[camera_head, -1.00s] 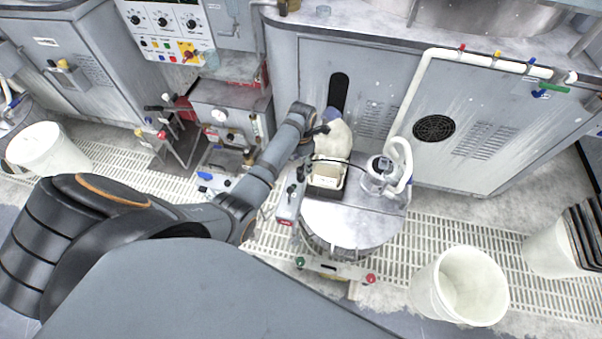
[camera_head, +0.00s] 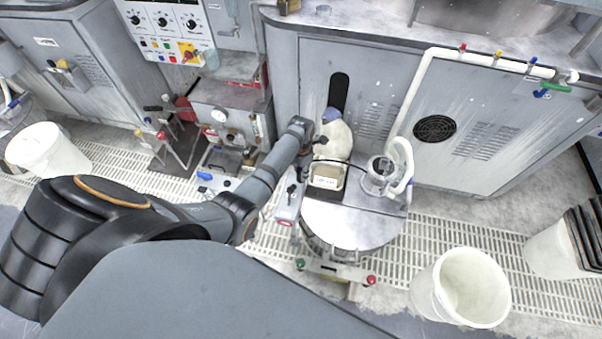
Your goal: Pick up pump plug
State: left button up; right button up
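The pump (camera_head: 381,174), with a pale looped hose, stands on the round grey drum lid (camera_head: 345,222). A thin black cable runs left from it, above a small cream box (camera_head: 327,178) with a label. A narrow grey strip (camera_head: 288,203) with black parts on top lies at the lid's left edge; I cannot tell which black part is the pump plug. My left gripper (camera_head: 321,138) is above the strip's far end, in front of a whitish jug (camera_head: 338,138) with a blue cap. Its fingers are too small to read, and no held thing shows clearly. My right gripper is out of view.
A grey cabinet (camera_head: 480,100) with a white pipe stands behind the drum. A white bucket (camera_head: 462,288) is at front right, another (camera_head: 47,150) at far left. A gauge unit (camera_head: 232,118) stands left of my forearm. Floor grating surrounds the drum.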

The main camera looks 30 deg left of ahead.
pick_arm(q)
grip_shut()
jog(key=shift+r, duration=0.3)
notch_tip(320, 180, up, 2)
jog(key=shift+w+r+p, duration=0.1)
jog(key=shift+r+p, duration=0.1)
jog(key=shift+p, duration=0.2)
jog(key=s+d+r+p, duration=0.2)
jog(key=s+d+r, duration=0.5)
jog(key=s+r, duration=0.3)
jog(key=shift+s+d, duration=0.15)
jog(key=shift+s, duration=0.95)
